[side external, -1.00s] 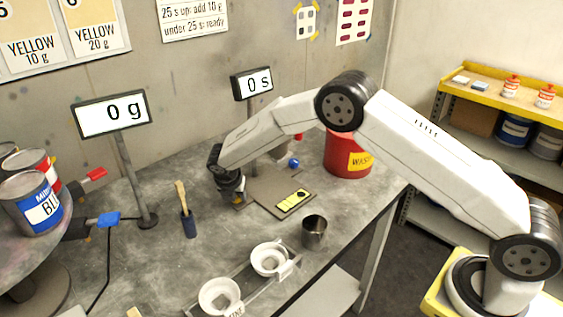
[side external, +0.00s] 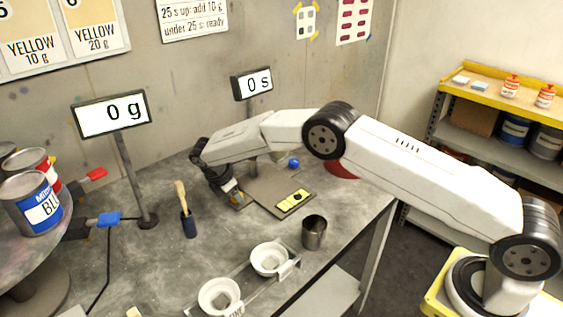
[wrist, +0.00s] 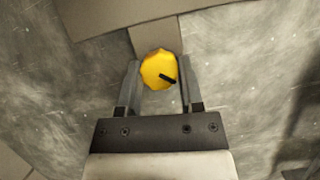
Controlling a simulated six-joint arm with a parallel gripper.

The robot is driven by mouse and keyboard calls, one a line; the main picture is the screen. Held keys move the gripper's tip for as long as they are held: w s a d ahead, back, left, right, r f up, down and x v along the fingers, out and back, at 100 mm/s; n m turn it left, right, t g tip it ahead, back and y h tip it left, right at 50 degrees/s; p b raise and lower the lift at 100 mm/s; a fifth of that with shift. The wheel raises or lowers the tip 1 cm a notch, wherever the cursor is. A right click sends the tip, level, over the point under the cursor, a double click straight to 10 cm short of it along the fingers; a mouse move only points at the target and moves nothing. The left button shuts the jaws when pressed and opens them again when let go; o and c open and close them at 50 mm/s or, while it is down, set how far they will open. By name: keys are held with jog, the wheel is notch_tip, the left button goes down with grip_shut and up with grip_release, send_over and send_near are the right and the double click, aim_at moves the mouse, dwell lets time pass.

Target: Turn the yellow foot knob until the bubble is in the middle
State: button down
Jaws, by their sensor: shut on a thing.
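The yellow foot knob (wrist: 156,66) sits between the fingers of my gripper (wrist: 160,78) in the wrist view, which is shut on it. A black mark on the knob points to the lower right. In the side view my gripper (side external: 236,196) is down at the near left corner of the grey-brown base plate (side external: 262,192), and the knob is mostly hidden there. The yellow level (side external: 294,201) with black markings lies on the plate's right part. Its bubble is too small to place surely.
A blue knob (side external: 293,163) is at the plate's far side.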

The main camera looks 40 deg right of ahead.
jog(key=m+g, duration=0.1)
jog(key=m, duration=0.3)
jog(key=shift+w+m+g+y, duration=0.1)
jog(key=shift+m+g+y, duration=0.3)
jog(key=shift+m, duration=0.6)
jog(key=shift+w+m+g+y, duration=0.1)
jog(key=shift+m+g+y, duration=0.25)
jog(key=shift+m, duration=0.55)
jog(key=shift+m+g, duration=0.25)
jog(key=shift+m, duration=0.15)
jog(key=shift+c, duration=1.2)
grip_release()
jog(key=shift+n, duration=0.6)
jog(key=shift+n, duration=0.6)
